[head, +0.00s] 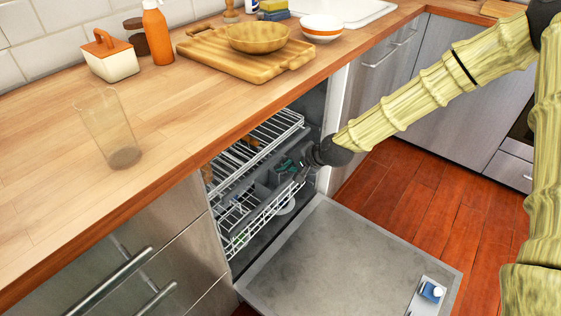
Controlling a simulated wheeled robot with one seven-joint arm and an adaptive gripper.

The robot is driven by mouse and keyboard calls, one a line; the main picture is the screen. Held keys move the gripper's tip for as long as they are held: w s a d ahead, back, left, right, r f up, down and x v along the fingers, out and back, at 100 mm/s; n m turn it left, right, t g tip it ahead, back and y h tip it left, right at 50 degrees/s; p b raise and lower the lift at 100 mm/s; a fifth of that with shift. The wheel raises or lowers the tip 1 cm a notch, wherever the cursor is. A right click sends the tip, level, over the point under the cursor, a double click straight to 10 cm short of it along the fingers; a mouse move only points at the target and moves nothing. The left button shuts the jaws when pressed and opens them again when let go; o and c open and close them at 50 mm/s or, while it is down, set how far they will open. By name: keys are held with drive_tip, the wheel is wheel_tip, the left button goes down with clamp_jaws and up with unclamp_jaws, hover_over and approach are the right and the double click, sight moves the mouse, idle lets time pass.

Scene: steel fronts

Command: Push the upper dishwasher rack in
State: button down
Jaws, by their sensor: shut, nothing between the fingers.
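The dishwasher stands open under the counter, its door (345,258) folded down flat. White wire racking shows inside in tiers: a higher tier (283,130) under the counter edge and a wire front (262,217) lower down. I cannot tell for sure whether these belong to one rack or two. My dark gripper (298,170) is shut and empty at the right end of the wire front. It overlaps the wires in the picture; contact cannot be told. Grey and teal items lie behind it. The rack's rear is hidden by the counter.
On the counter (185,140) stand a clear glass (110,130), a butter dish (110,58), an orange bottle (157,32) and a cutting board with a wooden bowl (257,37). The door's detergent compartment (428,294) holds something blue. Red wooden floor (410,190) is clear right of the door.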

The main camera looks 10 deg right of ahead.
drive_tip(key=s+d+f+p+v, duration=0.1)
drive_tip(key=p+v, duration=0.1)
drive_tip(key=v, duration=0.9)
drive_tip(key=s+f+n+g+h, duration=0.3)
drive_tip(key=s+f+g, duration=0.1)
drive_tip(key=s+f, duration=1.4)
drive_tip(key=s+d+f+n+g+h, duration=0.1)
drive_tip(key=s+d+f+n+h, duration=0.2)
drive_tip(key=s+f, duration=0.5)
drive_tip(key=s+d+f+n+g+h, duration=0.1)
drive_tip(key=s+d+f+n+g, duration=0.25)
drive_tip(key=s, duration=0.75)
wheel_tip(320, 180, up, 18)
drive_tip(key=m+t+p, duration=0.1)
drive_tip(key=t+p, duration=0.1)
drive_tip(key=p, duration=1.6)
drive_tip(key=shift+d, duration=0.45)
drive_tip(key=shift+f, duration=0.1)
